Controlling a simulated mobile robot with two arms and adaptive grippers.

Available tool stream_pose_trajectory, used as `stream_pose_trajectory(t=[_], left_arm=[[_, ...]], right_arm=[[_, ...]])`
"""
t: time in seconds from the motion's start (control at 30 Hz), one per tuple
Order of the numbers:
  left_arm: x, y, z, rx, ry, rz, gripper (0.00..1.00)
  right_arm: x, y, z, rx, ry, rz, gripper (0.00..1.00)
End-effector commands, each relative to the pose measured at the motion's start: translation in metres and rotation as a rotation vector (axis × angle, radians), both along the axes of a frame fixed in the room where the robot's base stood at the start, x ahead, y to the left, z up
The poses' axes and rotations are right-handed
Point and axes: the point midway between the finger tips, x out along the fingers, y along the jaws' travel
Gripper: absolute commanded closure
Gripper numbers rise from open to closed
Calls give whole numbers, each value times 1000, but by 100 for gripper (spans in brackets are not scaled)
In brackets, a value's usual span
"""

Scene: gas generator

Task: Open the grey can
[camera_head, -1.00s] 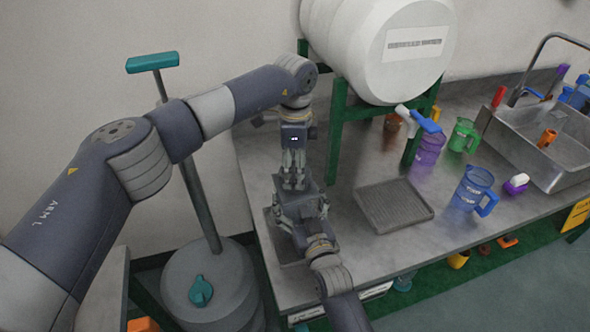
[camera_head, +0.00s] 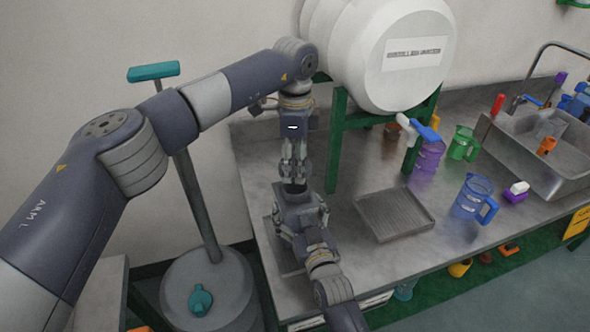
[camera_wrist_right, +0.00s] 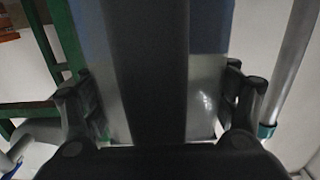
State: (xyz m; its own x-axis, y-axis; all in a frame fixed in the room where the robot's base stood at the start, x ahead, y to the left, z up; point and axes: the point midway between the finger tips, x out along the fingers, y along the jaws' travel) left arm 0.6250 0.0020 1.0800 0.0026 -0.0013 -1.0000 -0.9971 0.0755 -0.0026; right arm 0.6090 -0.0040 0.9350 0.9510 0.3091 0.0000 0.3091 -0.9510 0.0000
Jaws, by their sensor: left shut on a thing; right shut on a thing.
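A grey, metallic-looking body, which I take to be the grey can (camera_wrist_right: 205,105), stands between the fingers of my right gripper (camera_wrist_right: 158,95) in the right wrist view. It has bluish upper parts and a broad black band down its middle. In the head view my right gripper (camera_head: 300,212) is shut on it, hiding most of it. My left gripper (camera_head: 295,176) points down directly above, shut. A small dark piece (camera_head: 294,188) shows at its fingertips, perhaps the can's lid. I cannot tell whether this piece is still joined to the can.
A grey tray (camera_head: 393,217) lies right of the grippers on the workbench (camera_head: 262,165). A white barrel (camera_head: 350,45) on a green stand (camera_head: 336,150) rises close behind. A blue jug (camera_head: 472,195) stands farther right, near the sink (camera_head: 560,165). A grey drum (camera_head: 235,300) stands left.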

Motion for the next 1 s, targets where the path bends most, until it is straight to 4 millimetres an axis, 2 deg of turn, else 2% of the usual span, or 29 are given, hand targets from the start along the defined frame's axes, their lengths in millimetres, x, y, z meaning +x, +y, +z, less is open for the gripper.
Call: stream_pose_trajectory(t=[0.2, 0.23, 0.3, 0.33, 0.77, 0.87, 1.0], left_arm=[[0, 0, 2, 0, 2, 0, 71], [0, 0, 2, 0, 2, 0, 71], [0, 0, 2, 0, 2, 0, 71], [0, 0, 2, 0, 2, 0, 71], [0, 0, 2, 0, 2, -1, 71], [0, 0, 2, 0, 2, 0, 71], [0, 0, 2, 0, 2, -1, 71]], right_arm=[[0, 0, -1, 0, 1, 0, 87], [0, 0, -1, 0, 1, 0, 18], [0, 0, -1, 0, 1, 0, 3], [0, 0, -1, 0, 1, 0, 0], [-1, 0, 0, 0, 1, 0, 0], [-7, -2, -1, -1, 2, 0, 0], [-26, -9, -2, -1, 3, 0, 0]])
